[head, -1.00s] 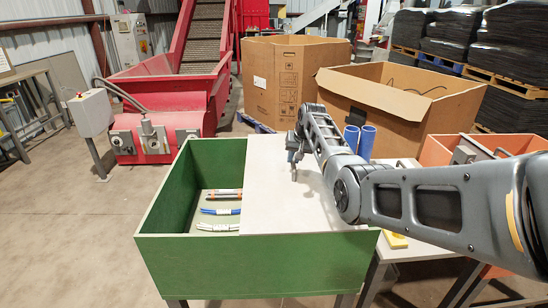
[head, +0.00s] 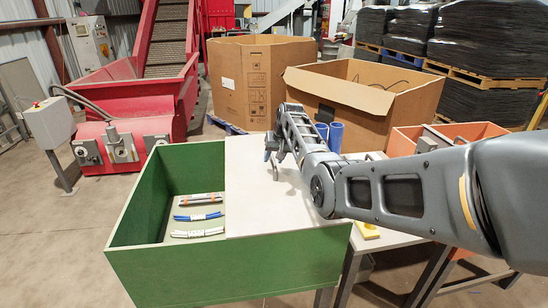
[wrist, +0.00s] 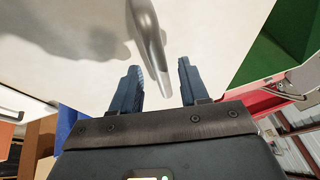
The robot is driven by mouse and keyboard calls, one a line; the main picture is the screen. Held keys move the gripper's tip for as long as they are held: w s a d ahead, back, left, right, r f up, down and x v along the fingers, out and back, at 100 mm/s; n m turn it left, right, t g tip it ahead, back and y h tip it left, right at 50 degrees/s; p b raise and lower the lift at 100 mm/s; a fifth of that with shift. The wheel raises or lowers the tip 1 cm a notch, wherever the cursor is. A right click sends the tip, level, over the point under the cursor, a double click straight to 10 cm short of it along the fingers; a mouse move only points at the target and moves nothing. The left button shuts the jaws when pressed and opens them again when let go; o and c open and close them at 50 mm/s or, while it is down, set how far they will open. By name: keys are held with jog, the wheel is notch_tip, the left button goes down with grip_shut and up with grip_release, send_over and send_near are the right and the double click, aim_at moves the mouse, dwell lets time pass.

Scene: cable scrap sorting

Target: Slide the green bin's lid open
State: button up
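The green bin (head: 235,270) stands in front of me with its left part open. Several cable pieces (head: 198,217) lie inside: a dark grey bundle, a blue one and a whitish one. The pale flat lid (head: 260,205) covers the right part. My gripper (head: 272,162) is over the lid, near its left edge. In the wrist view, the curved metal handle (wrist: 151,45) on the lid (wrist: 75,50) stands between the two blue fingers of my gripper (wrist: 158,64), with a gap visible on each side. The handle's lower attachment is hard to see in the head view.
A table with a yellow item (head: 366,231) and blue cylinders (head: 329,134) is right of the bin. Orange bins (head: 405,140) are farther right. Cardboard boxes (head: 262,85) stand behind, and a red machine (head: 120,100) back left.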

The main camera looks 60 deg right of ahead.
jog(key=shift+r, duration=0.1)
jog(key=v, duration=0.7)
jog(key=shift+r, duration=0.25)
jog(key=shift+s, duration=0.2)
dwell(0.4)
